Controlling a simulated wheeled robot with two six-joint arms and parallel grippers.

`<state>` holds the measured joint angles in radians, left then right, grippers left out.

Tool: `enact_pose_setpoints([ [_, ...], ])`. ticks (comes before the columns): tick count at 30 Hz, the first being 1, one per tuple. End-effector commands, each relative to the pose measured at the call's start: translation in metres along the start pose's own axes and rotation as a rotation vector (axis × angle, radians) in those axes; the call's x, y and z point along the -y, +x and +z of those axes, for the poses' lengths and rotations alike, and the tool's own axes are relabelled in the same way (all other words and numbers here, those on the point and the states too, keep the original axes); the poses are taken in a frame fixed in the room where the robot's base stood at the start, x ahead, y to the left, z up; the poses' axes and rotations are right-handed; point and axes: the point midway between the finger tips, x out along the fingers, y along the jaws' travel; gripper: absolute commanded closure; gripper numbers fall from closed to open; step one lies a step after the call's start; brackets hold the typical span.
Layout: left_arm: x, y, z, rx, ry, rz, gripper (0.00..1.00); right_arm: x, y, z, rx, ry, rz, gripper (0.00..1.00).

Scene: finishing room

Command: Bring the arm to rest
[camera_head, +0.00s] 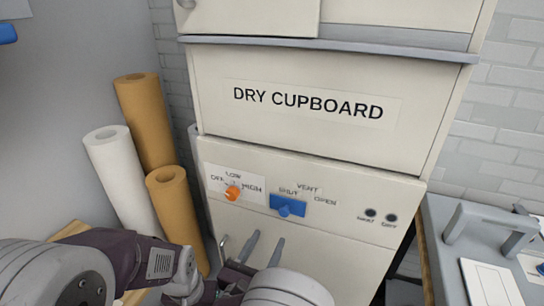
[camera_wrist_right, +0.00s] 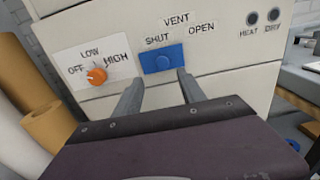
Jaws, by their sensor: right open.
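My right gripper (camera_head: 266,240) is open and empty in front of the cupboard's lower panel, below the vent control in the head view. Its two grey fingers also show in the right wrist view (camera_wrist_right: 157,84), apart, with the blue vent control (camera_wrist_right: 162,60) beyond the gap between them. They appear clear of the panel, though the exact distance is hard to tell. Part of another arm link of mine shows at lower left; my left gripper is not seen.
The dry cupboard (camera_head: 310,140) carries an orange knob (camera_head: 232,193) labelled OFF, LOW, HIGH and the blue vent control (camera_head: 287,206). Two dark round HEAT and DRY indicators (camera_head: 380,215) sit at right. Paper rolls (camera_head: 145,115) stand left; a grey bench (camera_head: 460,220) stands right.

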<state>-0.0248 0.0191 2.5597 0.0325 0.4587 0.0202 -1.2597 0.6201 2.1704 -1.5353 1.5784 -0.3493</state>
Motion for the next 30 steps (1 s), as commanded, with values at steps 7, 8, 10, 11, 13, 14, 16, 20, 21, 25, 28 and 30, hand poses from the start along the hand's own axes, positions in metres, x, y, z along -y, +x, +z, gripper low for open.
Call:
enact_pose_setpoints([
  [7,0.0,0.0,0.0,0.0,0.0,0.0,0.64,0.139,0.039,-0.053,-0.315,0.215,-0.521,0.53],
  [8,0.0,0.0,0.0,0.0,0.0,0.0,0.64,0.164,0.036,-0.065,-0.376,0.286,-0.633,0.53],
  [10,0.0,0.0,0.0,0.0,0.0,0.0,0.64,0.219,0.013,-0.096,-0.511,0.519,-0.937,0.53],
  [11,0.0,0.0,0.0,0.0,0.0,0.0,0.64,0.235,-0.003,-0.109,-0.563,0.656,-1.083,0.53],
  [13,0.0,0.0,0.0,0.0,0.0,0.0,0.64,0.249,-0.034,-0.132,-0.629,1.003,-1.384,0.53],
  [14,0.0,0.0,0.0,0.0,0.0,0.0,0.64,0.248,-0.042,-0.138,-0.633,1.156,-1.495,0.53],
  [16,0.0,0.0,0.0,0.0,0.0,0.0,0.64,0.239,-0.049,-0.145,-0.599,1.498,-1.7,0.53],
  [20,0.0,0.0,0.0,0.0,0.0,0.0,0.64,0.228,-0.034,-0.143,-0.457,1.971,-1.897,0.53],
  [21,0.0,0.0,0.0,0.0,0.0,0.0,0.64,0.227,-0.028,-0.141,-0.419,2.06,-1.922,0.53],
  [25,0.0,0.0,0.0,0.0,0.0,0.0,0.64,0.226,-0.021,-0.138,-0.365,2.175,-1.951,0.53],
  [28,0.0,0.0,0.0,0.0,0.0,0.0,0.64,0.226,-0.021,-0.138,-0.366,2.174,-1.951,0.53],
  [30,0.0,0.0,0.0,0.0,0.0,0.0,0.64,0.226,-0.021,-0.138,-0.367,2.172,-1.951,0.53],
])
